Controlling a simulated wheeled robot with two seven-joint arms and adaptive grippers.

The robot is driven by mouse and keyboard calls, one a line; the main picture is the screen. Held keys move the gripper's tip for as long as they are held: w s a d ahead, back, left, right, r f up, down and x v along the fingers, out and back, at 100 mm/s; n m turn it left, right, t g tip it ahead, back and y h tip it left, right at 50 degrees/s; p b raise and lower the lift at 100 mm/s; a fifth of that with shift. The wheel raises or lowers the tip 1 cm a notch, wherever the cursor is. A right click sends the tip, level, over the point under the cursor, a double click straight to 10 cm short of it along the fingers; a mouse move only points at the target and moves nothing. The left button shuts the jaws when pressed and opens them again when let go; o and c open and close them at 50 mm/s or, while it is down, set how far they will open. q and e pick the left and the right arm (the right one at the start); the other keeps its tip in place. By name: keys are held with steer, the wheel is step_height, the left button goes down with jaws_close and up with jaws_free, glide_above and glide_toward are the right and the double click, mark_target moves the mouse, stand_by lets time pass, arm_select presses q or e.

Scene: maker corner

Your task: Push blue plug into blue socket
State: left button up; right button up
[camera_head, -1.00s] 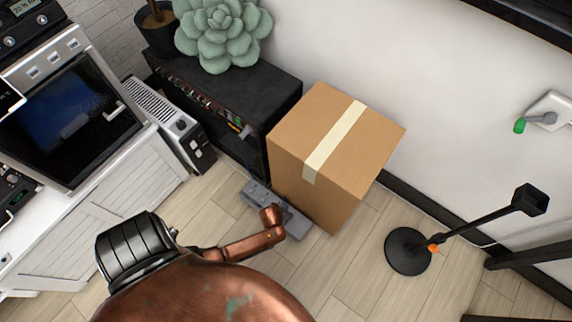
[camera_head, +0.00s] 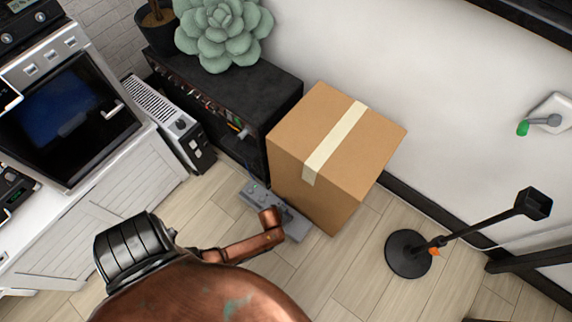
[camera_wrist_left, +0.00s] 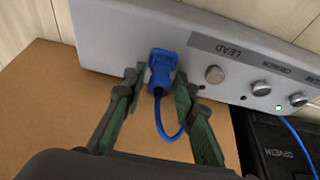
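In the left wrist view the blue plug (camera_wrist_left: 160,68) stands against the front of a grey box (camera_wrist_left: 115,35), beside the word LEAD. A blue cable (camera_wrist_left: 162,125) loops down from it. The plug covers the place where it meets the box, so I cannot see the blue socket or how deep the plug sits. My left gripper (camera_wrist_left: 159,79) has one finger on each side of the plug, with small gaps showing; it looks open. In the head view a grey box (camera_head: 258,196) lies on the floor. My right gripper is not in view.
A cardboard box (camera_head: 295,135) stands beside the grey box. A black cabinet (camera_head: 245,95) with cables is behind it. A black stand (camera_head: 408,254) is on the right. Knobs (camera_wrist_left: 261,88) and a lit green light show on the panel. A copper-coloured shape hides the lower floor.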

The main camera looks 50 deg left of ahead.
arm_select(q)
steer(key=shift+o, duration=1.1)
steer(key=v, duration=1.2)
steer(key=shift+f, duration=0.1)
steer(key=shift+s, duration=0.1)
